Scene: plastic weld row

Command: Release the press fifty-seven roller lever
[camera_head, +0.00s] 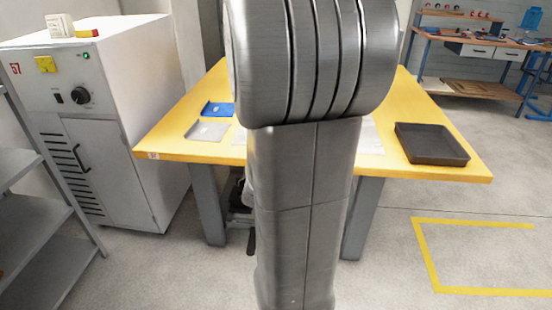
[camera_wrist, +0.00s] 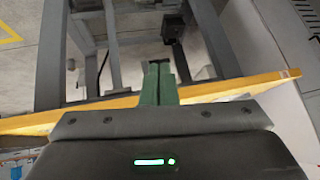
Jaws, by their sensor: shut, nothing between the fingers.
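My gripper (camera_wrist: 159,68) shows in the wrist view with its two green fingers together and nothing between them. The fingers overlap the yellow table edge in that picture; I cannot tell if they touch it. In the head view my arm hides the gripper. A dark mechanism (camera_head: 240,192) stands under the table there, partly behind my arm, with a thin dark piece hanging below it. A dark part on a bar (camera_wrist: 172,27) shows beyond the fingers in the wrist view. I cannot tell whether either is the roller lever. A white machine cabinet (camera_head: 135,110) marked 57 stands at left.
The yellow-topped table (camera_head: 170,140) has grey legs (camera_head: 207,200). On it are a blue piece (camera_head: 217,108), a grey plate (camera_head: 206,131) and a black tray (camera_head: 432,145). Grey shelving (camera_head: 35,220) stands at front left. The floor at right is open, with yellow marking.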

